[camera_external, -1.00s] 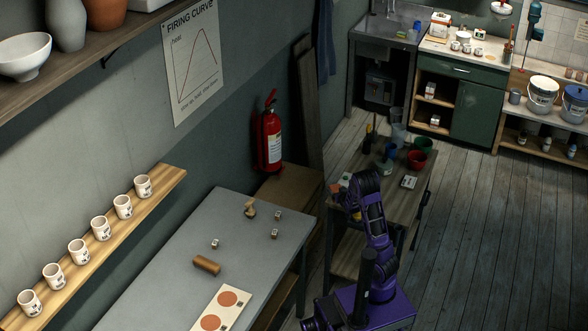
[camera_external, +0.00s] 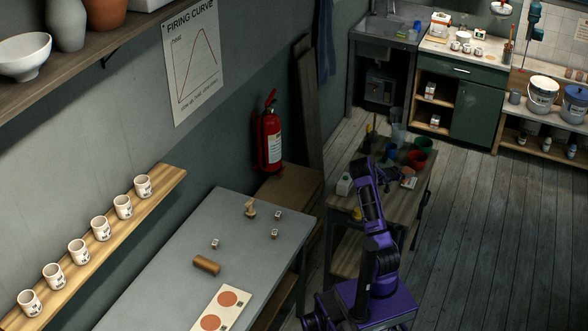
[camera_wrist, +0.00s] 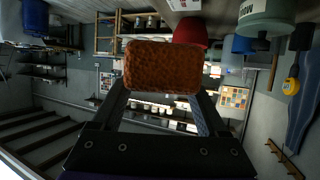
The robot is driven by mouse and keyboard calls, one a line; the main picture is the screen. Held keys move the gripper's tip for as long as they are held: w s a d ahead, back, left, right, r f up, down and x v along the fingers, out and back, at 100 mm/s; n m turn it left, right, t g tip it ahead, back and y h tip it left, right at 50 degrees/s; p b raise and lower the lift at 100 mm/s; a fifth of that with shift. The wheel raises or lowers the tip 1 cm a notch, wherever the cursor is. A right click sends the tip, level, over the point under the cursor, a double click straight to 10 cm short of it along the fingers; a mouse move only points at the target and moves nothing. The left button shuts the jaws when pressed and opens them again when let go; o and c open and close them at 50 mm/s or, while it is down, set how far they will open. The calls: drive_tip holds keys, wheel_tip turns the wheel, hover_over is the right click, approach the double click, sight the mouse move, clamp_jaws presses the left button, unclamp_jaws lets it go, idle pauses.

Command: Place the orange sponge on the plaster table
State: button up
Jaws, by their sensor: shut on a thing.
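The orange sponge (camera_wrist: 162,67) is between the two fingers of my gripper (camera_wrist: 161,92) in the wrist view, its broad porous face showing. My gripper is shut on it. In the external view my gripper (camera_external: 397,176) is over the right part of the wooden worktable, with the small orange sponge (camera_external: 408,170) at its end. The wooden worktable (camera_external: 344,226) holds bowls and tools; a grey table (camera_external: 150,290) stands to the left. I cannot tell from the pictures which is the plaster table, nor whether the sponge touches the worktop.
A red bowl (camera_external: 416,158), a green bowl (camera_external: 423,145) and a blue cup (camera_external: 390,151) stand at the worktable's far end. A white box (camera_external: 344,184) is at its left edge. A wooden roller (camera_external: 206,265) and small blocks lie on the grey table, which has free room.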

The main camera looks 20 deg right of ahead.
hover_over(402, 198)
wheel_tip(402, 198, down, 7)
drive_tip(key=shift+w+f+b, duration=0.2)
drive_tip(key=shift+f+b, duration=1.75)
drive_tip(key=shift+f, duration=0.55)
drive_tip(key=shift+f+b, duration=0.5)
drive_tip(key=shift+f, duration=0.1)
drive_tip(key=o, duration=1.4)
drive_tip(key=shift+c, duration=0.2)
drive_tip(key=v, duration=0.4)
drive_tip(key=shift+a+r, duration=0.15)
drive_tip(key=shift+a, duration=0.1)
drive_tip(key=shift+s+a+r+p, duration=0.1)
drive_tip(key=shift+r+p, duration=0.35)
drive_tip(key=shift+r, duration=1.3)
drive_tip(key=shift+s+a+r+p, duration=0.1)
drive_tip(key=shift+r+p, duration=0.3)
drive_tip(key=shift+r, duration=1.4)
drive_tip(key=shift+w+r, duration=0.1)
